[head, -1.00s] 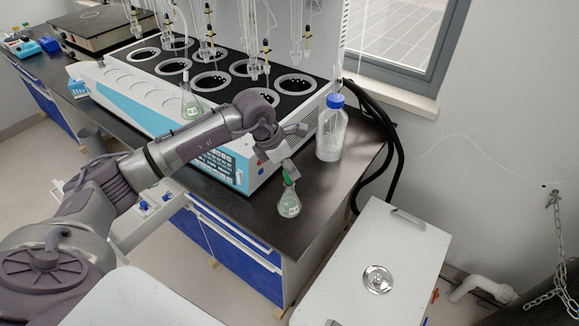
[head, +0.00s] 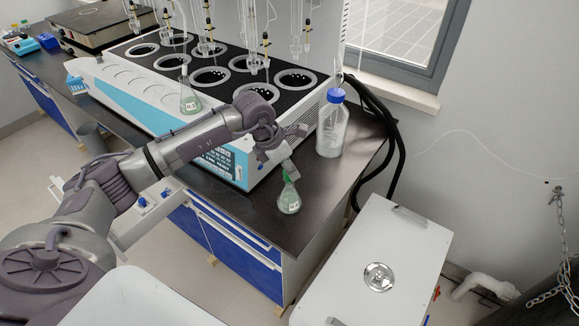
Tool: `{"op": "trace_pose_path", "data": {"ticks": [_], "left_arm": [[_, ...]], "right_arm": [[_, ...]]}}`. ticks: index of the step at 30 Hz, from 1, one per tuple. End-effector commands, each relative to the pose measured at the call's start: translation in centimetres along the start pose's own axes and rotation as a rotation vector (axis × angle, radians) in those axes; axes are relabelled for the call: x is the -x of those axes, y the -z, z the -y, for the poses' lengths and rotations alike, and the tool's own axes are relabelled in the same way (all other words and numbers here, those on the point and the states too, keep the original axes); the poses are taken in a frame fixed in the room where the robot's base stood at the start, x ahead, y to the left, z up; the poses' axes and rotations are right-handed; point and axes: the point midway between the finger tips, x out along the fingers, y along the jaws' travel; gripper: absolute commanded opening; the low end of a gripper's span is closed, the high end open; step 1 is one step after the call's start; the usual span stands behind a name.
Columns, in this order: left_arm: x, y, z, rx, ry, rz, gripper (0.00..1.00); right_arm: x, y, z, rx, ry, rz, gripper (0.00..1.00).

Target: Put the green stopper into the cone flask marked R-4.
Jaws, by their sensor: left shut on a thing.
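A cone flask (head: 289,201) with pale green tint and a small white label stands on the dark bench top near its front edge. The label is too small to read surely. My left gripper (head: 287,171) is directly above this flask, pointing down, and is shut on the green stopper (head: 288,178). The stopper is at the flask's mouth; I cannot tell how deep it sits. A second labelled cone flask (head: 190,101) with a greenish tint is farther back, at the front side of the distiller. My right gripper is not in view.
The multi distiller (head: 125,87) with several round wells and glassware fills the bench behind my arm. A blue-capped bottle (head: 331,132) stands right of the gripper. A white box (head: 370,255) stands right of the bench (head: 325,192). Bench top around the flask is clear.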

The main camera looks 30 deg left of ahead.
Motion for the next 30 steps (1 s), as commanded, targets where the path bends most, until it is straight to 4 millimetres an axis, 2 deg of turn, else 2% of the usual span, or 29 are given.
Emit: {"op": "trace_pose_path", "data": {"ticks": [15,16,21,30], "left_arm": [[-0.49,0.22,-0.01,0.0,0.0,0.0,0.18],[-0.49,0.22,-0.01,0.0,0.0,0.0,0.33],[-0.49,0.21,-0.01,0.0,0.0,0.0,0.59],[-0.37,0.2,-0.02,0.0,-0.001,0.0,0.59]], "right_arm": [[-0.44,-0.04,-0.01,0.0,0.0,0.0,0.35],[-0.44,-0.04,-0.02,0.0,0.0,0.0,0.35],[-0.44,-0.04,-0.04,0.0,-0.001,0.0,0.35],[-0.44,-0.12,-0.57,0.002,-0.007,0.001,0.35]]}}
